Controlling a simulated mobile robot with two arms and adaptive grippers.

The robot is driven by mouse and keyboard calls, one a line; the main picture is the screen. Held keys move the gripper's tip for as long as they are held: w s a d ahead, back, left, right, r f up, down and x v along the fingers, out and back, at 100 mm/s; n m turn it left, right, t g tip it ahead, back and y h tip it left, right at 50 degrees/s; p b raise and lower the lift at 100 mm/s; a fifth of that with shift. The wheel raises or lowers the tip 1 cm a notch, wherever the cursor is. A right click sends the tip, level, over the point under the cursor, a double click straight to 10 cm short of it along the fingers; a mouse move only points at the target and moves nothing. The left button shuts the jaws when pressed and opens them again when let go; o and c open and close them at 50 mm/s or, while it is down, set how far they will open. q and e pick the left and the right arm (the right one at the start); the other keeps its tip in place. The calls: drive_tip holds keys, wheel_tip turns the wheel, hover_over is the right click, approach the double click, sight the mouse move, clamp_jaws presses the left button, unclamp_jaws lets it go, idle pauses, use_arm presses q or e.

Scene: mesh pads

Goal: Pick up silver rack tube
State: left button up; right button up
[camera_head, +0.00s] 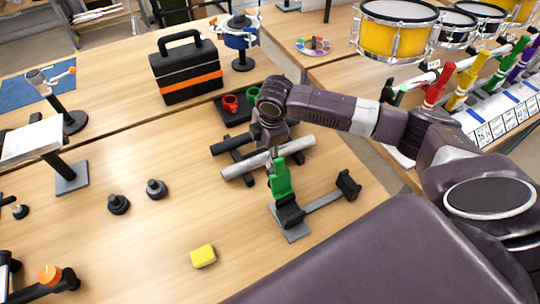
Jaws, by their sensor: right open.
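The silver rack tube (295,147) lies slanted across a dark rack on the wooden table, in the middle of the head view. A darker tube (233,145) lies behind it on the same rack. My right gripper (271,156) points down over the middle of the silver tube and hides part of it. It is open; its fingers are small in the view, and I cannot tell whether they touch the tube. My left gripper is not in view.
A green clamp (281,181) on a grey-based stand is just in front of the tube. A dark tray with red and green cups (230,103) is behind the rack. A yellow block (203,256) lies in front, with clear table around it. A black toolbox (187,72) stands behind left.

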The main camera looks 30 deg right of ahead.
sight(264, 156)
drive_tip(key=shift+p+x, duration=0.3)
drive_tip(key=shift+x, duration=1.7)
drive_tip(key=shift+r, duration=0.1)
clamp_jaws()
